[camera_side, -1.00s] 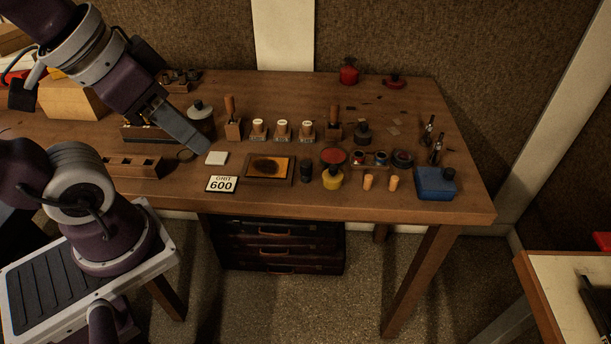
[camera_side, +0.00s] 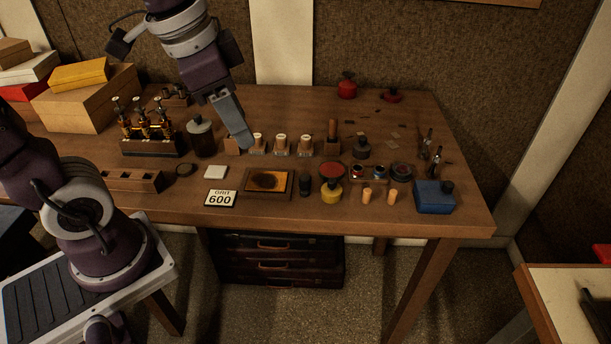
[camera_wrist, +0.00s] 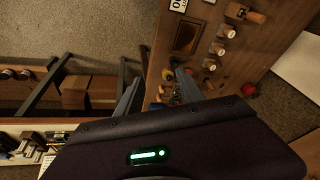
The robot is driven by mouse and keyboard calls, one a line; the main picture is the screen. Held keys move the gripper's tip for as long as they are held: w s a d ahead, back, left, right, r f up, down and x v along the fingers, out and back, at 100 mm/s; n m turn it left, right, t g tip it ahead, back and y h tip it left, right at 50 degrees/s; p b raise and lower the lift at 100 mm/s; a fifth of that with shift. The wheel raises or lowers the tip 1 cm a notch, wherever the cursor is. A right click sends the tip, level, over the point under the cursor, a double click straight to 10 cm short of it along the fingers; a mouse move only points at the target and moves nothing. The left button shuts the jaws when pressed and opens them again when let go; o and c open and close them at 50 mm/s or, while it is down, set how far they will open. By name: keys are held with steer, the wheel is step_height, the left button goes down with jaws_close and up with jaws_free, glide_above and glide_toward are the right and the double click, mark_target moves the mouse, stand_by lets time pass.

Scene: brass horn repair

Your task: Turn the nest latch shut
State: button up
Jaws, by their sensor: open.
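I cannot make out a nest latch in either view. A dark block (camera_side: 150,147) with brass valve parts (camera_side: 146,120) standing in it is at the left back of the bench; it may be the nest, but no latch shows clearly on it. The block is not clear in the wrist view.
A dark bottle (camera_side: 201,137) stands between the block and my gripper. An orange-brown pad (camera_side: 268,181), a 600 card (camera_side: 221,198), a yellow jar (camera_side: 331,191) and a blue box (camera_side: 434,197) lie nearer the front. Boxes (camera_side: 85,98) are stacked at the back left.

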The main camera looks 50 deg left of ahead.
steer(key=w+f+m+g, duration=0.1)
steer(key=w+f+m, duration=0.2)
steer(key=w, duration=0.3)
steer(key=m+g, duration=0.3)
steer(key=m, duration=0.2)
glide_above(306, 177)
step_height(306, 177, down, 10)
steer(key=shift+r, duration=0.1)
step_height(306, 177, down, 7)
steer(key=shift+f, duration=0.2)
jaws_close()
